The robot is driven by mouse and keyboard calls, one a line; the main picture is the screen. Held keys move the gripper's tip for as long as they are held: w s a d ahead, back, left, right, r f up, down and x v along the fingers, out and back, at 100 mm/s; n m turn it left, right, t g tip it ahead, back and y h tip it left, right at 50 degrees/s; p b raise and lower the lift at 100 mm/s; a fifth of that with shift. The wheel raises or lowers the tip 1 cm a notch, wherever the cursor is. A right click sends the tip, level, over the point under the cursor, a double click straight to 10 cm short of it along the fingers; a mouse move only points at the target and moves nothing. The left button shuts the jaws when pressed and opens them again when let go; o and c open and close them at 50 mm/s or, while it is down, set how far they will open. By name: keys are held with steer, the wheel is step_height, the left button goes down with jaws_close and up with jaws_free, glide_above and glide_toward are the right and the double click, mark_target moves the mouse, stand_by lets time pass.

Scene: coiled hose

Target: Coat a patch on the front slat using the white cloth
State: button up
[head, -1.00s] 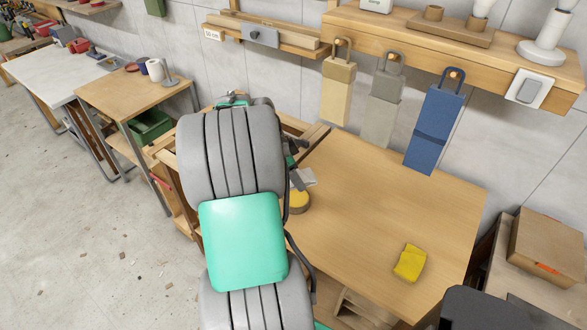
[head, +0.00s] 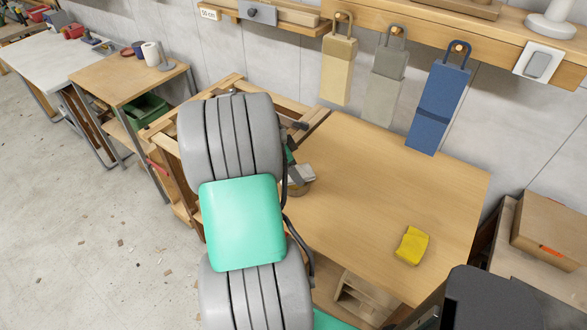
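A pale grey-white piece, likely the white cloth (head: 302,174), shows just right of my arm at the left end of the wooden bench. It lies over or just above a round, low tin (head: 300,188), covering most of its top. Whether it touches the tin I cannot tell. My gripper is mostly hidden behind my arm; only dark parts of it show beside the cloth, and its fingertips cannot be made out. A wooden slatted frame (head: 222,85) stands behind and left of my arm. Its front slat is partly hidden, and I cannot single it out.
Beige, grey and blue holders (head: 437,105) hang from the wall rail. A side table (head: 125,78) stands at the left.

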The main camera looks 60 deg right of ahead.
steer(key=shift+f+b, duration=0.65)
stand_by(1.9)
steer(key=shift+r, duration=0.1)
steer(key=shift+r+p, duration=2.05)
steer(key=shift+r, duration=1.5)
steer(key=shift+w, duration=0.1)
